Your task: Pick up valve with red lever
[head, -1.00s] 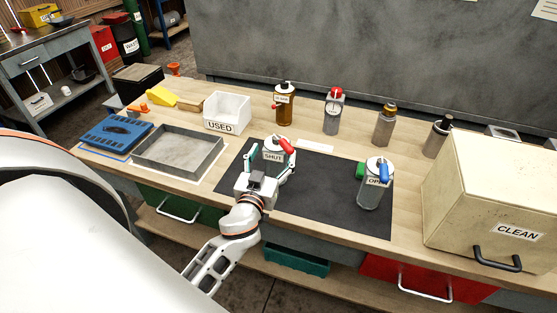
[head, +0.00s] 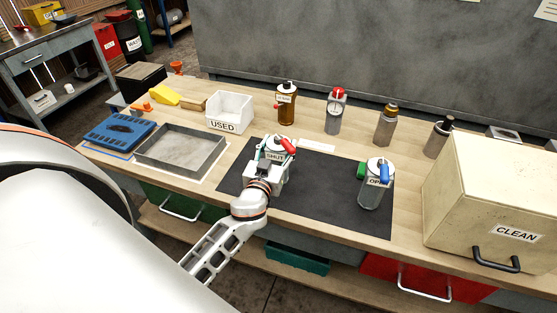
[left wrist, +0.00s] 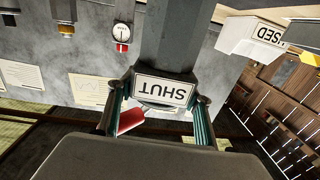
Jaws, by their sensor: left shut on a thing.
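The valve with the red lever (head: 287,145) carries a white SHUT label (head: 274,155) and is at the left part of the dark mat (head: 313,190). My left gripper (head: 268,163) is shut on it, with the fingers on either side. I cannot tell whether its base touches the mat. In the left wrist view the grey valve body (left wrist: 178,40) is between my fingers (left wrist: 158,112), with the label upside down and the red lever (left wrist: 130,121) beside the left finger. Another valve, with a blue lever (head: 383,171), stands on the right of the mat. My right gripper is out of view.
A white USED bin (head: 230,110) and a grey tray (head: 181,150) stand to the left. A large CLEAN box (head: 490,185) fills the right. The mat's middle is clear.

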